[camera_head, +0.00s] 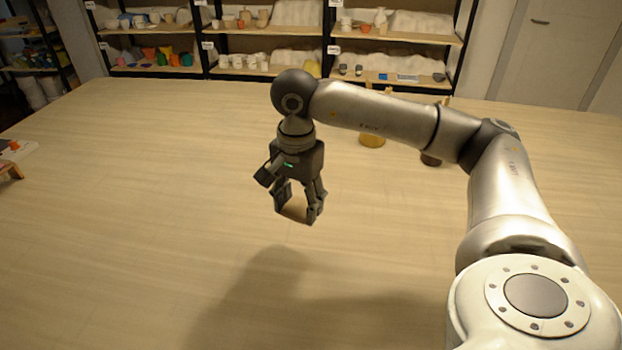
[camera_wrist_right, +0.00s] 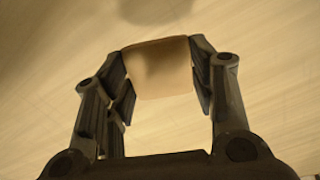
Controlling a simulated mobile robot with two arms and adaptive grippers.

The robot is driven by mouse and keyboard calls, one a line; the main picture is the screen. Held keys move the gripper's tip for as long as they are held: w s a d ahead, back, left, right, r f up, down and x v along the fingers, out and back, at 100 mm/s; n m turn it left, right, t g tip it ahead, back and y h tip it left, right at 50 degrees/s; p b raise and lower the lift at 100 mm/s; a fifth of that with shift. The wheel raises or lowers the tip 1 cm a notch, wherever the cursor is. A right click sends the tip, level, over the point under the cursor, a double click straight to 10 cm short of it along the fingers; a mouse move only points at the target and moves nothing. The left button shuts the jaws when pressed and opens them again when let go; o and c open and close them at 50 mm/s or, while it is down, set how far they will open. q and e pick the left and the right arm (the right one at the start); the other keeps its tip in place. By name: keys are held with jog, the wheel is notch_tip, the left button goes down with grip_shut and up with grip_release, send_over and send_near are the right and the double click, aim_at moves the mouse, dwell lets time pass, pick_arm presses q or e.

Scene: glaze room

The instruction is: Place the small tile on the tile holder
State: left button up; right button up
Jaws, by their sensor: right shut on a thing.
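My right gripper (camera_head: 298,213) hangs over the middle of the wooden table, pointing down. In the right wrist view, my right gripper (camera_wrist_right: 160,75) is shut on the small tile (camera_wrist_right: 160,68), a flat tan piece held between both fingers. In the head view the tile is hardly visible between the fingertips, and I cannot tell how far above the table it is. At the far left edge a low wooden stand (camera_head: 10,170) is partly in view; I cannot tell if it is the tile holder. My left gripper is not in view.
The table (camera_head: 120,230) is clear around the gripper and across the left and front. A yellowish container (camera_head: 372,140) and a dark one (camera_head: 431,159) stand behind my right arm, partly hidden. Shelves (camera_head: 270,70) with pottery stand beyond the table.

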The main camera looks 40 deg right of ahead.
jog(key=d+r+m+b, duration=0.3)
jog(key=d+m+b, duration=0.1)
jog(key=d+m, duration=1)
jog(key=w+d+f+p, duration=0.1)
jog(key=w+f, duration=0.1)
jog(key=w, duration=0.2)
jog(key=w+d+f+p, duration=0.1)
jog(key=w+f, duration=0.2)
jog(key=w, duration=0.1)
jog(key=w+d+f+p, duration=0.1)
jog(key=w+d+f, duration=0.1)
jog(key=w+f, duration=0.1)
jog(key=shift+w+d+f, duration=0.1)
jog(key=shift+w+f, duration=0.05)
jog(key=shift+w, duration=0.35)
jog(key=shift+w+d+f+p, duration=0.15)
jog(key=shift+w+f+p, duration=0.2)
jog(key=shift+f, duration=0.25)
notch_tip(320, 180, down, 2)
jog(key=shift+f+p, duration=0.15)
jog(key=shift+p, duration=0.35)
jog(key=shift+f, duration=0.3)
